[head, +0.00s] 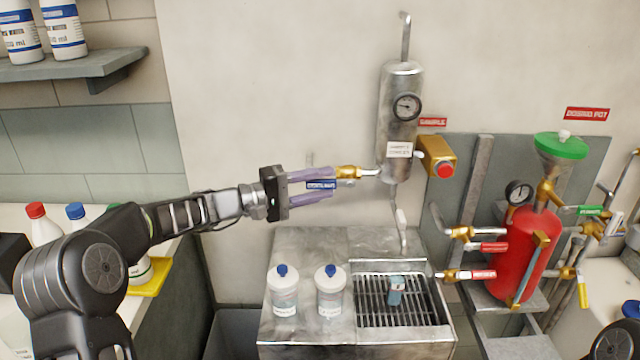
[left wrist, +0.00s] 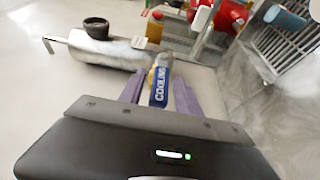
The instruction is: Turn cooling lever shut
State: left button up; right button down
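My left gripper (head: 333,183) reaches in from the left. Its two purple fingers are apart, one above and one below the lever. In the left wrist view the blue sleeve (left wrist: 160,87) lies between the open fingers, with a narrow gap showing on each side. Whether a finger touches it is hard to tell. My right gripper is not in view.
A yellow block with a red button (head: 437,157) sits right of the cylinder. Two white bottles (head: 330,290) stand on the metal bench below, beside a grated sink (head: 430,316) holding a small bottle (head: 396,290). A red dosing pot (head: 522,250) with several valves is at right.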

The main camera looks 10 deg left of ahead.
pick_arm(q)
grip_shut()
dwell(1.2)
